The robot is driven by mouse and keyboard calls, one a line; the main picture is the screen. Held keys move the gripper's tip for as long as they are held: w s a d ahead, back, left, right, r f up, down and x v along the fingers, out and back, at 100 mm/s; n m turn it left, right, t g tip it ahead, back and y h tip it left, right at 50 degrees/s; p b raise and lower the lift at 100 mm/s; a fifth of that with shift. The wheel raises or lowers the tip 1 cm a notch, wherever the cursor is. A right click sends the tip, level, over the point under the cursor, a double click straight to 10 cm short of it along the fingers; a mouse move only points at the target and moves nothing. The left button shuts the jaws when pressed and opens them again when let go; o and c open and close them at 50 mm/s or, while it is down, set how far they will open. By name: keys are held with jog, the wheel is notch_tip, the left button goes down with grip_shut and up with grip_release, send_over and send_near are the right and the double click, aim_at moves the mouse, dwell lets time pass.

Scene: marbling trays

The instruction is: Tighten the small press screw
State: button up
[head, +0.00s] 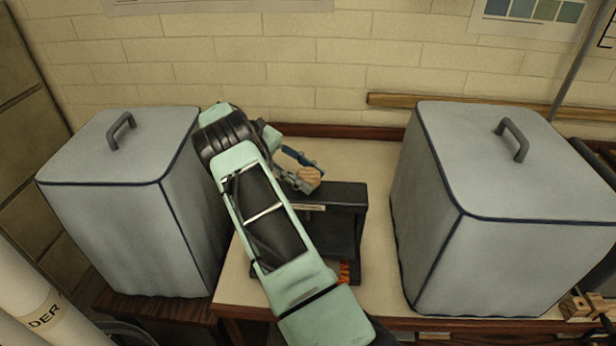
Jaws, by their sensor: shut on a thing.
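A small black press (345,196) stands on the pale tabletop between two covered boxes. At its top is a tan, wooden-looking screw knob (309,179). My gripper (308,172) reaches it from the upper left and is shut on the knob; a blue finger shows on its far side. My own pale green arm crosses in front of the press and hides its left part. The screw's shaft is not clearly visible. A bit of orange material (345,271) shows low in the press.
Grey covered boxes with handles stand close on the left (120,220) and right (500,240). A brick wall (320,75) closes the back. The tabletop (381,285) is bare right of the press. A wooden clamp-like piece (580,305) sits at far right.

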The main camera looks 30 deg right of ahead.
aim_at(309, 173)
jog(key=o, duration=1.2)
jog(key=shift+c, duration=0.2)
jog(key=shift+r, duration=5)
